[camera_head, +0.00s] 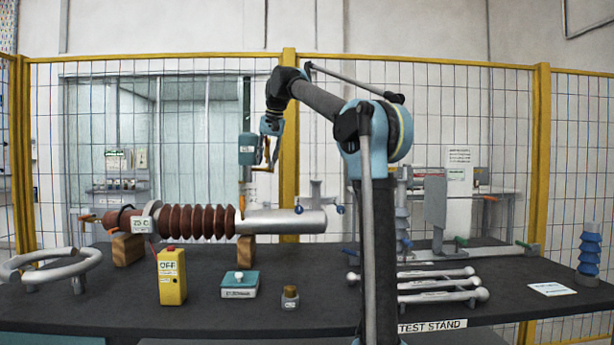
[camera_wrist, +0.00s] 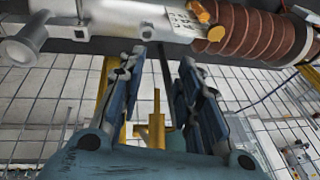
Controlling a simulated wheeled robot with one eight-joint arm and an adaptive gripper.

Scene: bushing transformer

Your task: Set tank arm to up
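My gripper (camera_head: 268,155) points downward above the metal tube (camera_head: 290,221) of the bushing lying across the bench. In the wrist view my gripper (camera_wrist: 161,62) has its two blue fingers apart, with nothing held between them. A brass-coloured part (camera_wrist: 156,125) with an upright stem shows in the gap beyond the fingers, apart from them. In the head view a small orange piece (camera_head: 262,169) shows beside the fingertips and a teal box (camera_head: 247,149). I cannot tell for sure which part is the tank arm, nor its position.
The ribbed brown bushing (camera_head: 195,221) rests on wooden blocks (camera_head: 127,249). Grey rods (camera_head: 440,284) lie at right. A yellow-posted mesh fence (camera_head: 541,150) stands behind.

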